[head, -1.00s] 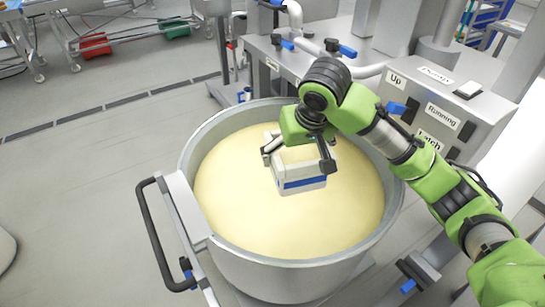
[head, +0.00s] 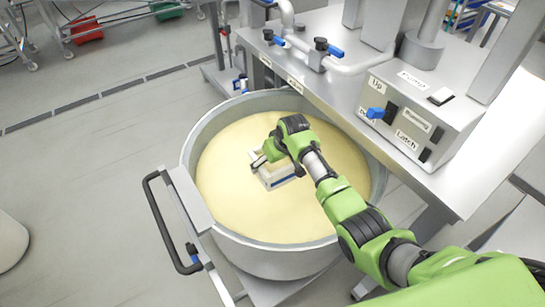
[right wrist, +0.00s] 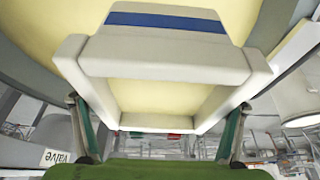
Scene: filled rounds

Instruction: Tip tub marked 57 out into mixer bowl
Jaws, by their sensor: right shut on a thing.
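A small white tub (head: 286,182) with a blue stripe is held over the large steel mixer bowl (head: 188,160), which contains pale yellow mass (head: 225,205). My right gripper (head: 278,164) is shut on the tub and sits inside the bowl's outline in the head view. In the right wrist view the tub's white wall (right wrist: 165,58) is between the gripper's two fingers (right wrist: 157,120). Pale yellow shows within its frame; I cannot tell whether this is tub contents or the bowl behind. No number is readable on the tub. My left gripper is not in view.
A black handle (head: 160,225) stands out at the bowl's left. The mixer's control box (head: 420,115) and pipes (head: 340,68) stand behind and right of the bowl. The grey floor at left is mostly clear.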

